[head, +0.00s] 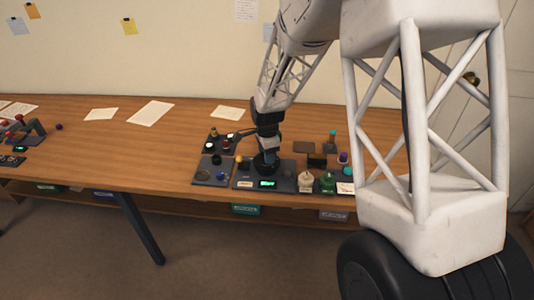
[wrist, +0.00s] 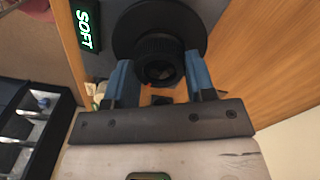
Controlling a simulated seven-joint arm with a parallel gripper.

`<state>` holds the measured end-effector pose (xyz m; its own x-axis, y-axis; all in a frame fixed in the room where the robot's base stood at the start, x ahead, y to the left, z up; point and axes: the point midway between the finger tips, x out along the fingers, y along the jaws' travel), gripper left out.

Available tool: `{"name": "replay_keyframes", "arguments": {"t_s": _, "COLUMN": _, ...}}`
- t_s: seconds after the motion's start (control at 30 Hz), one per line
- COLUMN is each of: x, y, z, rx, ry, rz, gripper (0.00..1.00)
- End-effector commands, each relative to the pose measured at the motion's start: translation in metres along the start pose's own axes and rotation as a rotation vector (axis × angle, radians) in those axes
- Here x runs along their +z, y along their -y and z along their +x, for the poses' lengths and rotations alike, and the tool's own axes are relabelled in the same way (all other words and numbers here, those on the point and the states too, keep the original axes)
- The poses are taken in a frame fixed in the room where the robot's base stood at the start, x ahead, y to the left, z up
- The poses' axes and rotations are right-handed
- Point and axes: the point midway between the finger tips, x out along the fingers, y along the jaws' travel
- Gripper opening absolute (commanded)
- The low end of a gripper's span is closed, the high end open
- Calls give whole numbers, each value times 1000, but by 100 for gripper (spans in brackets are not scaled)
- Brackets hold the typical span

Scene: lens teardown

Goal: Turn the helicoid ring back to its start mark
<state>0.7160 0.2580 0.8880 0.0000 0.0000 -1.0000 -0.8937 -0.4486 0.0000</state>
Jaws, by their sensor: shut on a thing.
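The helicoid ring (wrist: 158,60) is a black, ribbed ring on a wider dark round base (wrist: 130,38) in the wrist view. My gripper (wrist: 158,80) has its two blue fingers on either side of the ring and is shut on it. A small red mark (wrist: 150,85) shows at the ring's near edge. I cannot make out a separate start mark. In the head view my gripper (head: 267,150) points down at the black lens (head: 265,164), which stands on a grey plate; the ring itself is too small to tell there.
A green-lit display (wrist: 84,29) reads "SOFT" beside the lens; it also shows in the head view (head: 267,184). Small trays with knobs (head: 214,171) lie to the left. Bottles (head: 327,182) and blocks crowd the right.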

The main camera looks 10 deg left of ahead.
Motion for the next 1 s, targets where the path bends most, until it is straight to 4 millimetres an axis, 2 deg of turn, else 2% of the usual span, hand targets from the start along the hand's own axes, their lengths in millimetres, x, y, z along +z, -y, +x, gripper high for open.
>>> {"name": "replay_keyframes", "arguments": {"t_s": 0.37, "x": 0, "y": 0, "z": 0, "rx": 0, "ry": 0, "rz": -143, "gripper": 26}}
{"name": "replay_keyframes", "arguments": {"t_s": 1.0, "x": 0, "y": 1, "z": 0, "rx": 0, "ry": 0, "rz": -714, "gripper": 26}}
